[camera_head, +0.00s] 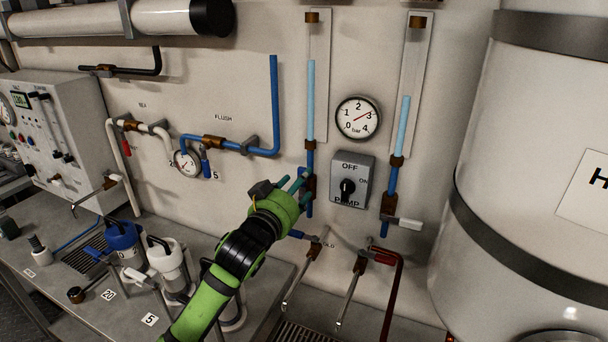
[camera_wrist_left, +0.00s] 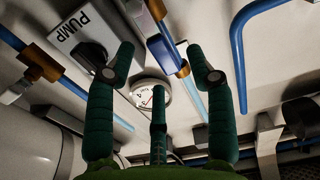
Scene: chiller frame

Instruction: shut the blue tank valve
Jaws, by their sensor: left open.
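The blue tank valve is a brown fitting on the blue pipe under the left level tube, with a blue handle (camera_head: 302,172). My left gripper (camera_head: 293,186) is in front of it and covers part of it. In the left wrist view the blue handle (camera_wrist_left: 164,54) and its brown fitting (camera_wrist_left: 183,70) show between my spread fingers (camera_wrist_left: 160,66). The fingers are open with nothing held. I cannot tell whether a finger touches the handle. My right gripper is not in view.
The pump switch box (camera_head: 352,180) is just right of the valve, below a pressure gauge (camera_head: 358,117). A white-handled valve (camera_head: 404,223) is on the right pipe. Taps with a blue handle (camera_head: 300,235) and a red pipe (camera_head: 398,270) are below. A large tank (camera_head: 520,130) stands at right.

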